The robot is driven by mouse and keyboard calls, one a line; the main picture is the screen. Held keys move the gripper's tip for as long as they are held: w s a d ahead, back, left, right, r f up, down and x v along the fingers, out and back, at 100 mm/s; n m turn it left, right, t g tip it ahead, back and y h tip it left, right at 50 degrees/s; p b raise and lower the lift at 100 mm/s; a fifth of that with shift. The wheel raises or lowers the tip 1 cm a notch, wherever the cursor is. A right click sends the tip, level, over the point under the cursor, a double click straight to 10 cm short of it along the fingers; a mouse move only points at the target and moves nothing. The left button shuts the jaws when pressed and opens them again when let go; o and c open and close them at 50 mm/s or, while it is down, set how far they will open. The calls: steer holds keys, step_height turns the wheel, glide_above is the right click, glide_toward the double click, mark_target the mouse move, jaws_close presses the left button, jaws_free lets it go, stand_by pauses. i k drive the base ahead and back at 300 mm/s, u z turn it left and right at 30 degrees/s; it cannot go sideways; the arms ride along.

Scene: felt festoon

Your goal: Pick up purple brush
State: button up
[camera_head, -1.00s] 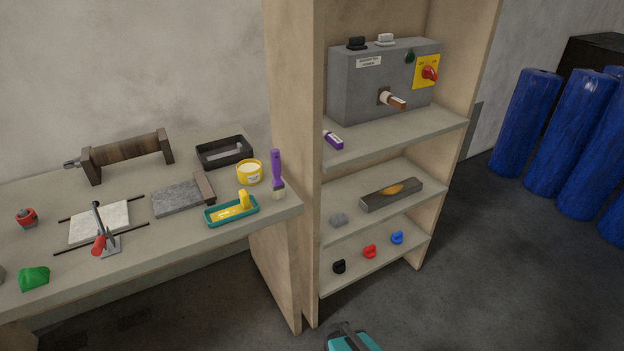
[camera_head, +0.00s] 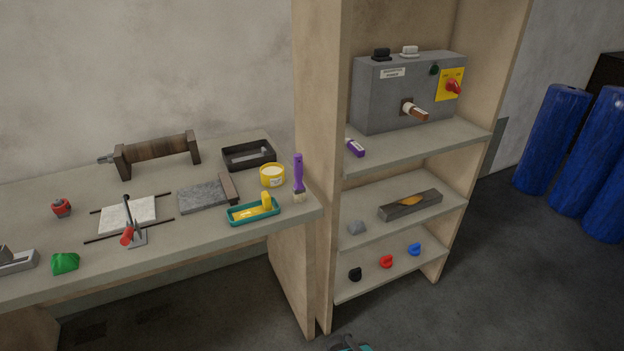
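The purple brush (camera_head: 298,173) stands upright at the right end of the workbench (camera_head: 200,252), bristles down and purple handle up. It is close to the side panel of the shelf unit. A yellow tin (camera_head: 272,175) is just left of it, and a teal tray (camera_head: 253,211) with something yellow in it lies in front and to the left. A small teal and dark part at the bottom edge (camera_head: 350,345) seems to be my arm or gripper. It is mostly cut off, well below the brush, and its fingers cannot be made out.
The shelf unit (camera_head: 318,150) rises right beside the brush. It holds a grey switch box (camera_head: 405,95), a purple-labelled item (camera_head: 355,148) and small coloured pieces. A black tray (camera_head: 248,155) sits behind the tin. The floor in front is clear.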

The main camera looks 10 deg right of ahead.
mark_target(298, 189)
steer(key=i, duration=0.9)
steer(key=z, duration=0.15)
steer(key=k, duration=0.9)
steer(key=u, duration=0.2)
steer(key=i, duration=0.35)
steer(key=z, duration=0.05)
